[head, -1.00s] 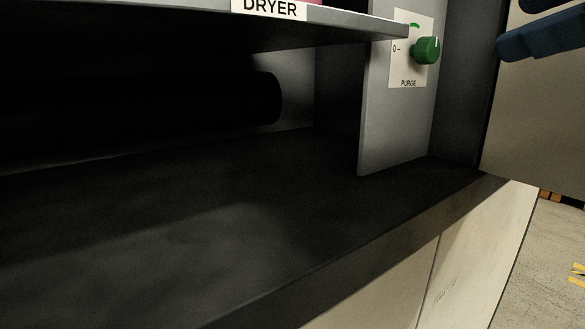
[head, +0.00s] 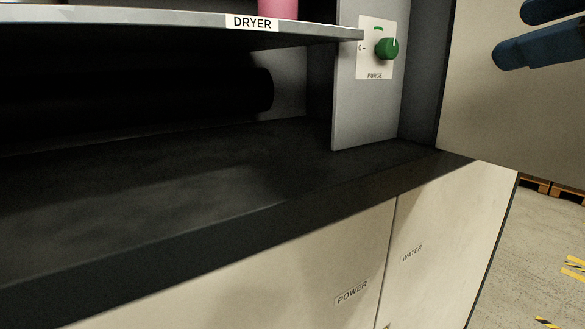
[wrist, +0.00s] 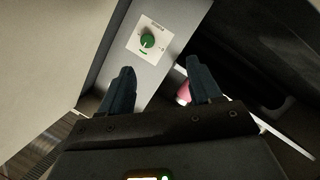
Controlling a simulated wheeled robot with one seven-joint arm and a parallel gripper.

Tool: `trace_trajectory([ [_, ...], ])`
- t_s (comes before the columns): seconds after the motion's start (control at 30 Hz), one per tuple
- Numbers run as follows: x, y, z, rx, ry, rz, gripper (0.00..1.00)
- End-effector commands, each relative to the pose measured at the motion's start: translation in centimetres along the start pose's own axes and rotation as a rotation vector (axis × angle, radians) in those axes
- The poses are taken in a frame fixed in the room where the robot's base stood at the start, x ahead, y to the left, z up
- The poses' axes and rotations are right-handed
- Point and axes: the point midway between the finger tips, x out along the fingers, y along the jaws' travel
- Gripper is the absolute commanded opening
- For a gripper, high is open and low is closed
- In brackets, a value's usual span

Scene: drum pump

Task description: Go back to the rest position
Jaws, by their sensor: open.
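My gripper (head: 538,32) shows at the upper right of the head view as two dark blue fingers, in front of a beige panel and to the right of the purge knob. In the wrist view my gripper (wrist: 160,90) is open, its two fingers spread with nothing between them. The green purge knob (head: 386,48) sits on a white label on a grey upright panel. The knob also shows in the wrist view (wrist: 148,41), beyond the fingers and apart from them.
A shelf marked DRYER (head: 180,20) carries a pink object (head: 278,9). A dark cylinder (head: 150,105) lies below it over a black worktop (head: 200,185). Beige cabinet fronts (head: 300,260) read POWER and WATER. Open floor (head: 520,260) with yellow-black markings lies at the right.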

Motion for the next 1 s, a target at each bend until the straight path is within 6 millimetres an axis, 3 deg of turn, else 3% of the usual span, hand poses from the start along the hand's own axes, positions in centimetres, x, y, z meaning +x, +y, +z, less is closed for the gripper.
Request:
trace_trajectory([
  [0.47, 4.1, -3.7, 4.0, 0.244, 0.079, 0.004, 0.63],
  [0.7, 7.0, -8.4, 8.7, 0.476, 0.117, 0.039, 0.63],
  [1.0, 8.2, -15.7, 15.4, 0.72, 0.105, 0.121, 0.63],
])
